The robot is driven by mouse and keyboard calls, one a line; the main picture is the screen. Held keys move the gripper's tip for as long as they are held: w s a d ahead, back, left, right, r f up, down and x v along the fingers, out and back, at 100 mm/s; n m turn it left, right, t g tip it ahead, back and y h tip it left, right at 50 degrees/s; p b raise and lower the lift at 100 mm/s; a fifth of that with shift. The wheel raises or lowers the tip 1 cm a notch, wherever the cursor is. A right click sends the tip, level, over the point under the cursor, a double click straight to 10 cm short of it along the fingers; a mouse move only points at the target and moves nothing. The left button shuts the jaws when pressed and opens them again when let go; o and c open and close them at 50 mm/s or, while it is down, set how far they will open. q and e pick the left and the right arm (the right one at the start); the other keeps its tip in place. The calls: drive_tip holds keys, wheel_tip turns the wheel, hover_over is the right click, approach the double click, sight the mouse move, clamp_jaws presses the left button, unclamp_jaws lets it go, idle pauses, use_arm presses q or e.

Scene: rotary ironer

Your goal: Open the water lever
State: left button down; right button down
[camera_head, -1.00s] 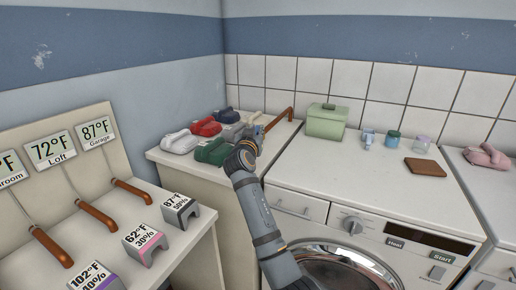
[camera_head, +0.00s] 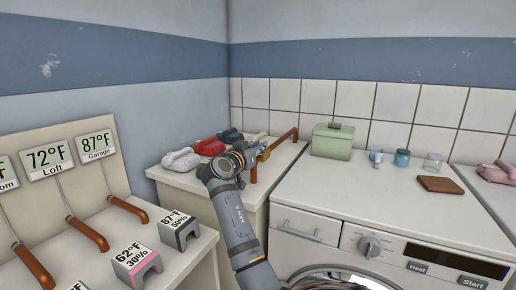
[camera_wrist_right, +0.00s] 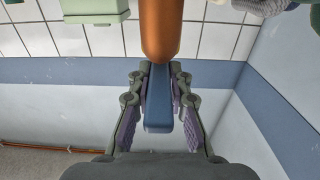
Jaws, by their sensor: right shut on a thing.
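The water lever (camera_wrist_right: 158,105) is a blue bar at the end of a copper pipe (camera_wrist_right: 160,30) in the right wrist view. My right gripper (camera_wrist_right: 160,76) is shut on it, with fingers on both sides. My wrist and the gripper hide most of the lever there. My left gripper is not in view.
A green box (camera_head: 332,142) and small jars (camera_head: 402,158) stand on the washing machine (camera_head: 350,195). Copper handles (camera_head: 128,209) stick out from the panel at left.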

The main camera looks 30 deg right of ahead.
drive_tip(key=c, duration=1.2)
unclamp_jaws()
drive_tip(key=shift+r, duration=0.2)
wheel_tip(320, 180, up, 10)
drive_tip(key=shift+f, duration=0.2)
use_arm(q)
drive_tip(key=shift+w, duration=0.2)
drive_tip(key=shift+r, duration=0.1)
use_arm(e)
drive_tip(key=shift+r, duration=0.1)
